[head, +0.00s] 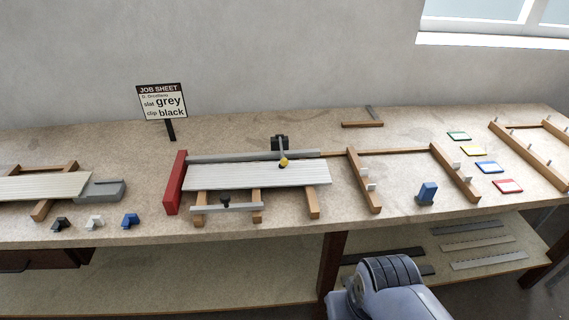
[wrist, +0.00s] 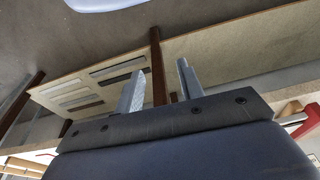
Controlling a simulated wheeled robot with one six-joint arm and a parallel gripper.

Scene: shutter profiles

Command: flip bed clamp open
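The bed clamp (head: 279,142) is a small black block behind the grey rear rail of the middle bed. Its lever runs forward over the pale slats (head: 250,174) and ends in a yellow knob (head: 284,162) at or just above them. A second dark knob (head: 225,201) sits at the front rail. My gripper (wrist: 161,67) shows only in the wrist view; its two grey fingers stand apart with nothing between them. It is away from the clamp, with the lower shelf and bench legs behind it. The clamp does not show in the wrist view.
A red end stop (head: 175,182) stands at the bed's left. A blue block (head: 427,193) and a wooden frame (head: 362,180) lie to the right. The job sheet sign (head: 162,102) stands behind. Slats lie on the lower shelf (head: 446,260). My arm is before the bench.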

